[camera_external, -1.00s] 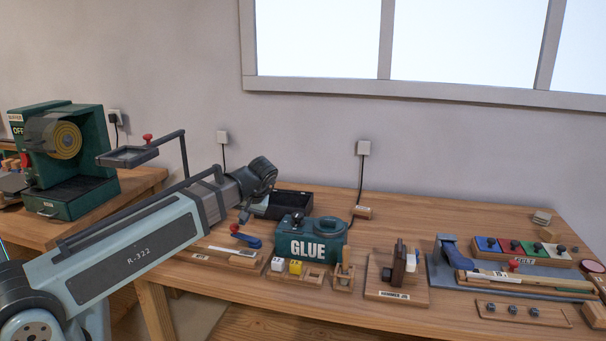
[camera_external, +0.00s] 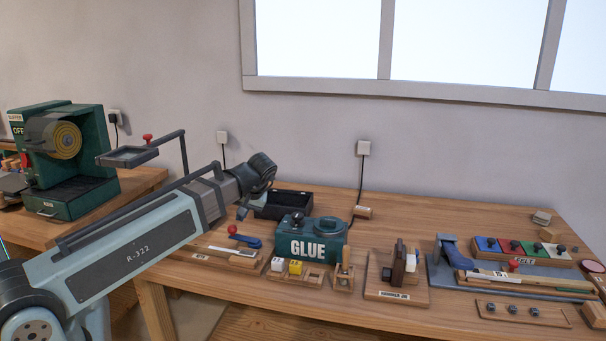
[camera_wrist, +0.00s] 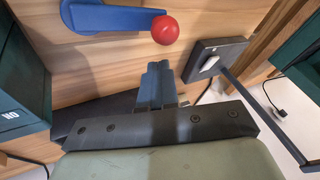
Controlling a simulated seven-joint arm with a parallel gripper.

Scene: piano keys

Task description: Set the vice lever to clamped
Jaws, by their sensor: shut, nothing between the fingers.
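A blue lever (camera_wrist: 105,18) with a red ball knob (camera_wrist: 165,30) lies at the top of the wrist view. In the external view the blue lever (camera_external: 246,241) and its red ball (camera_external: 232,229) are on the left part of the bench, left of the glue box. My gripper (camera_wrist: 158,72) is shut and empty, with its fingertips pointing toward the red ball. In the external view my gripper (camera_external: 242,213) hangs just above the lever. I cannot tell whether the fingertips touch the ball; a small gap shows in the wrist view.
The green glue box (camera_external: 312,240) stands right of the lever, and a black tray (camera_external: 283,204) is behind it. A framed panel on a bent arm (camera_external: 128,156) rises at the left. A blue clamp-like part (camera_external: 452,253) with another red knob (camera_external: 514,266) is at the right.

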